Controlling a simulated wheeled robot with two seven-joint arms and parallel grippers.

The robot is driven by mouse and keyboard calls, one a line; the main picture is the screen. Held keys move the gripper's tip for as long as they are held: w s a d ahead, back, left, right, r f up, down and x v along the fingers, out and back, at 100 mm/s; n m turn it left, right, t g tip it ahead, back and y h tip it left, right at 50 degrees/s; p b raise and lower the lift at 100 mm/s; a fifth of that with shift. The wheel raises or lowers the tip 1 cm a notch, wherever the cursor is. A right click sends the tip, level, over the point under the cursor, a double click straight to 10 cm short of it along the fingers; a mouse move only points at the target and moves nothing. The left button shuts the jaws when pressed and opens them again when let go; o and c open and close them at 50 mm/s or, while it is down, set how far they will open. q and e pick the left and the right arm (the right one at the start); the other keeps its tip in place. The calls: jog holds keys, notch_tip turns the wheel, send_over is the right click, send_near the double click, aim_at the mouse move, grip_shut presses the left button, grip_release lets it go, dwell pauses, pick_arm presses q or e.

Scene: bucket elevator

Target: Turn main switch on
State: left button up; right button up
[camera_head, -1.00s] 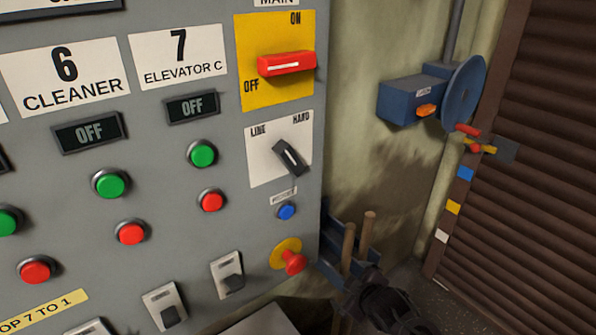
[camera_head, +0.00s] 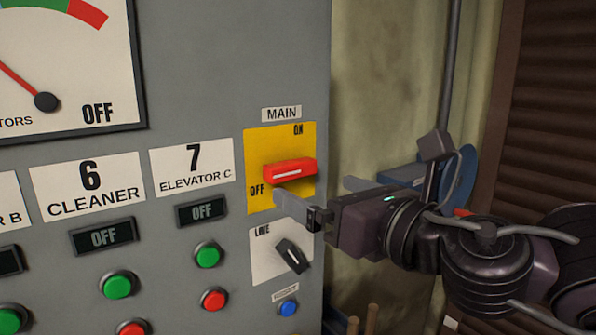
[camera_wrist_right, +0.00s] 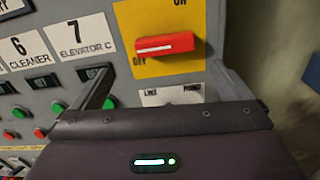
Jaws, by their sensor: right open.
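The main switch is a red handle (camera_head: 289,171) on a yellow plate (camera_head: 255,147) marked ON at upper right and OFF at lower left. The handle lies nearly level, with its white line toward the OFF side. It also shows in the right wrist view, the red handle (camera_wrist_right: 168,45) above the gripper body. My right gripper (camera_head: 318,195) comes in from the right, open and empty. One finger is just below the handle in the picture, the other further right past the panel edge. Contact with the handle cannot be told. My left gripper is not in view.
Below the switch is a black LINE/HAND selector (camera_head: 292,255) and a blue button (camera_head: 288,308). To the left are green (camera_head: 208,255) and red (camera_head: 214,299) buttons under OFF displays. A blue wall device (camera_head: 462,178) is partly behind my right arm.

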aim_at(296, 171)
jog(key=shift+n, duration=0.4)
jog(key=x, duration=0.2)
jog(key=p+x, duration=0.1)
jog(key=x, duration=0.2)
jog(key=p+x, duration=0.1)
jog(key=x, duration=0.1)
jog(key=shift+w+d+r, duration=0.15)
jog(key=shift+w+r, duration=0.25)
jog(key=c, duration=1)
